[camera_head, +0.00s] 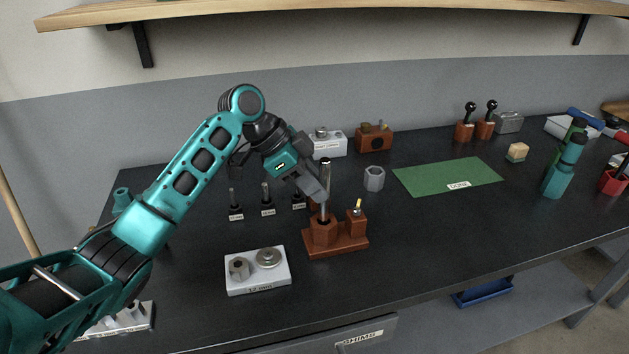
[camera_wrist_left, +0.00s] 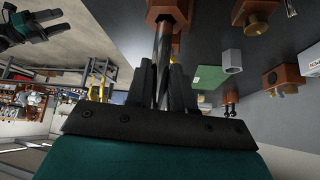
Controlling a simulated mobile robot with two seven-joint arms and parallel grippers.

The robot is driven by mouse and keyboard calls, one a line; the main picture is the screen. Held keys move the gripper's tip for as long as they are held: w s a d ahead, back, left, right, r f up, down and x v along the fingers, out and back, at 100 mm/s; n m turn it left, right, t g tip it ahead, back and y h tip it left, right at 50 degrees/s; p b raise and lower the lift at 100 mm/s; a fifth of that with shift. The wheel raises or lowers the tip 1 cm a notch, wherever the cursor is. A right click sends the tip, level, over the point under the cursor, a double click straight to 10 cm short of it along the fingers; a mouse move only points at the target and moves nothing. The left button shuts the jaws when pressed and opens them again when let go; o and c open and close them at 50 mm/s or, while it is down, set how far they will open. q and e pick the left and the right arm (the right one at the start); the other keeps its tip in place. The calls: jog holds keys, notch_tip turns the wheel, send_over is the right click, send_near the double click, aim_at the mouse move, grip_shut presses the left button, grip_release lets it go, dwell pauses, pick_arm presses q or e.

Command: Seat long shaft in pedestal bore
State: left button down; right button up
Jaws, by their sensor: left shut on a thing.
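The long shaft (camera_head: 325,172) is a slim metal rod, nearly upright, with its upper end above my left gripper (camera_head: 323,193). My left gripper is shut on the shaft. The pedestal (camera_head: 321,235) is a reddish-brown hexagonal block on a flat base of the same colour. The shaft's lower end meets the pedestal's top; how deep it sits in the bore cannot be told. In the left wrist view the shaft (camera_wrist_left: 163,45) runs between the fingers to the pedestal (camera_wrist_left: 168,10). A dark and teal gripper shape, probably my right gripper (camera_wrist_left: 30,28), shows at the upper left there, its opening unclear.
A brown block with a yellow-tipped pin (camera_head: 357,222) shares the pedestal's base. A white tray (camera_head: 258,285) with metal parts stands in front left. Small labelled black stands (camera_head: 267,208) are to the left.

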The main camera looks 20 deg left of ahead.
pick_arm(q)
jog(key=shift+f+b, duration=0.65)
jog(key=shift+f, duration=1.55)
jog(key=c, duration=1)
grip_release()
jog(key=shift+o, duration=0.5)
jog(key=v, duration=1.3)
